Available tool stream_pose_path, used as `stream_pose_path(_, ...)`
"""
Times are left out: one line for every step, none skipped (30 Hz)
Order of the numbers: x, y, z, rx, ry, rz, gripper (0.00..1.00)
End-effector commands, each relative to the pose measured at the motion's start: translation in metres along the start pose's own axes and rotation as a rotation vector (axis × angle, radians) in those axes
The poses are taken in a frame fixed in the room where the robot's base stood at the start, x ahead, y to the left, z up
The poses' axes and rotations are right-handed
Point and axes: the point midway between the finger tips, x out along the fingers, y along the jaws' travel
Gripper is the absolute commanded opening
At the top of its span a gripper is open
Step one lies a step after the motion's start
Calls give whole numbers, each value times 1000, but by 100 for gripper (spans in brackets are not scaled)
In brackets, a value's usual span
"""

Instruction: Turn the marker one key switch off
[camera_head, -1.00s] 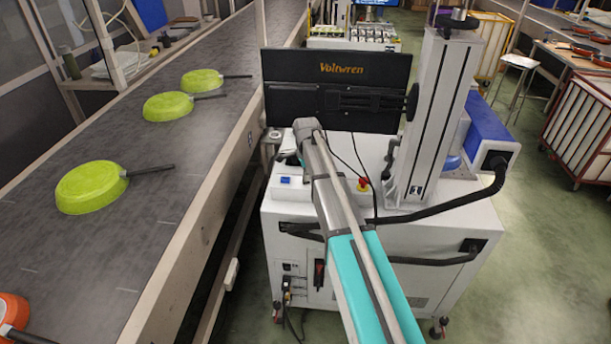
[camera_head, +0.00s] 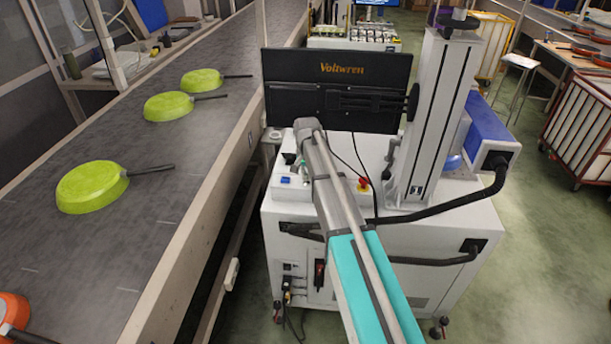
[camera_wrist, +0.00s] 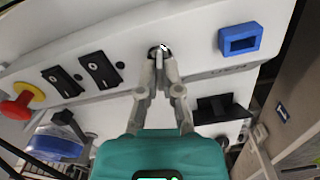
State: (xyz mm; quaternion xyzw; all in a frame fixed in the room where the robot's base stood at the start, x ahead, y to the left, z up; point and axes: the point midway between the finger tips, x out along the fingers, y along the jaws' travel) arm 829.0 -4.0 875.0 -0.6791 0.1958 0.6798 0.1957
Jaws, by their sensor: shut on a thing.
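The marker one machine is a white cabinet (camera_head: 365,270) with a grey column (camera_head: 433,125), right of the conveyor in the head view. In the wrist view its white panel (camera_wrist: 205,40) fills the upper part. The key switch (camera_wrist: 162,47) is a small round metal fitting on that panel, with its key between my fingertips. My gripper (camera_wrist: 159,62) is shut on the key, fingers pointing at the panel. The fingertips hide much of the key, so I cannot tell its exact angle. In the head view my arm hides the switch.
Two black rocker switches (camera_wrist: 85,75) and a red emergency stop (camera_wrist: 17,105) sit left of the key switch in the wrist view. A blue-framed socket (camera_wrist: 240,39) is to its right. The conveyor (camera_head: 150,235) carries green pans (camera_head: 92,187). A black monitor (camera_head: 305,90) stands behind.

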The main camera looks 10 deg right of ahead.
Motion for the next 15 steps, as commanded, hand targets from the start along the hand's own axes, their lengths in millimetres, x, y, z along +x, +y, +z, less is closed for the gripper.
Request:
stream_pose_path(0, -2, -3, -37, 6, -4, 0)
stream_pose_path(0, -2, -3, -59, 6, -4, 0)
stream_pose_path(0, -2, -3, -88, 6, -4, 0)
stream_pose_path(0, -2, -3, -110, 6, -4, 0)
stream_pose_path(0, -2, -4, -128, 6, -4, 0)
stream_pose_path(0, -2, -4, -151, 6, -3, 0)
stream_pose_path(0, -2, -4, -168, 6, -3, 0)
stream_pose_path(0, -2, -4, -182, 6, -3, 0)
stream_pose_path(0, -2, -4, -200, 6, -3, 0)
stream_pose_path(0, -2, -4, -211, 6, -3, 0)
stream_pose_path(0, -2, -4, -222, 6, -3, 0)
stream_pose_path(0, -2, -4, -233, 6, -3, 0)
stream_pose_path(0, -2, -4, -240, 6, -3, 0)
stream_pose_path(0, -2, -4, -246, 6, -3, 0)
stream_pose_path(0, -2, -4, -253, 6, -3, 0)
